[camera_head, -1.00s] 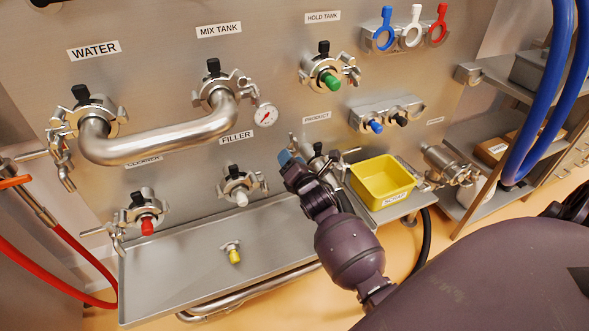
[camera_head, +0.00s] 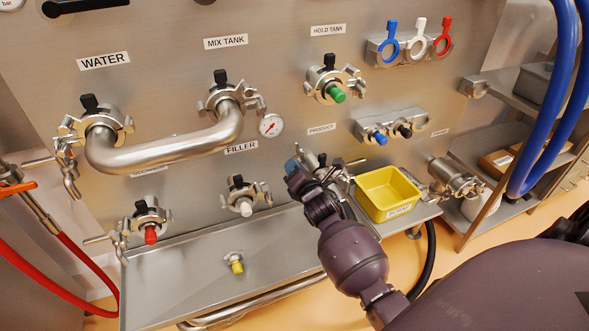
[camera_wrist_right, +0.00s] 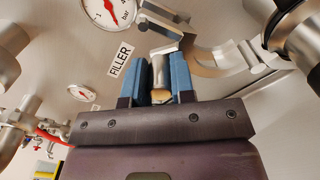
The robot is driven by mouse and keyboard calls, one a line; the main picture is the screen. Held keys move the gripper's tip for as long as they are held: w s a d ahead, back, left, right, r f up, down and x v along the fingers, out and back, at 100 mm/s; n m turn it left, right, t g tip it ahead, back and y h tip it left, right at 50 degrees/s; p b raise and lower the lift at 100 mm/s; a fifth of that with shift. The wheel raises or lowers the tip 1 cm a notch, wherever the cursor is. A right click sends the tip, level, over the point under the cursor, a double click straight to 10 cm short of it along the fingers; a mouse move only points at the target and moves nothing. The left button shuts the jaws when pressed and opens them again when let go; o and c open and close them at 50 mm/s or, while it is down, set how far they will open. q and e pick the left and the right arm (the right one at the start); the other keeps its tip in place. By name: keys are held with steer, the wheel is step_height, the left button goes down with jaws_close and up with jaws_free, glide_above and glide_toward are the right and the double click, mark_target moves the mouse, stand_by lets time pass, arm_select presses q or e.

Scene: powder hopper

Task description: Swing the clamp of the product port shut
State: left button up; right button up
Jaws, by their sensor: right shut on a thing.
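The product port (camera_head: 325,168) is on the steel panel below its PRODUCT label (camera_head: 321,128), partly hidden by my right arm. Its clamp shows in the right wrist view as a curved metal half (camera_wrist_right: 222,62), standing out from the port's round metal body (camera_wrist_right: 303,35). My right gripper (camera_head: 294,166) is at the left of the port. In the right wrist view, the blue fingers of my right gripper (camera_wrist_right: 161,80) are shut on the outer end of the clamp half. The exact contact is partly hidden between the fingers. My left gripper is not in view.
A yellow bin (camera_head: 386,194) sits right of the port. The filler port (camera_head: 241,196) is to the left, above a steel tray (camera_head: 200,270). A bent pipe (camera_head: 165,149) and a gauge (camera_head: 271,125) are above left. Blue hoses (camera_head: 548,120) hang at the right.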

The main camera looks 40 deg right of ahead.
mark_target(303, 158)
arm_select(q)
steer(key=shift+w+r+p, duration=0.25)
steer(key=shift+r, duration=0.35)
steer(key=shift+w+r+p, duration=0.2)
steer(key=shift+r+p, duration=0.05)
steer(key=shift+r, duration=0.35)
arm_select(e)
steer(key=d, duration=0.2)
steer(key=s+d+r, duration=0.1)
steer(key=shift+d+r, duration=0.1)
steer(key=shift+d, duration=0.1)
steer(key=shift+s+d, duration=0.1)
steer(key=shift+d, duration=0.45)
steer(key=shift+s+d, duration=0.15)
steer(key=shift+d, duration=0.45)
steer(key=shift+s+d, duration=0.15)
steer(key=shift+d, duration=0.45)
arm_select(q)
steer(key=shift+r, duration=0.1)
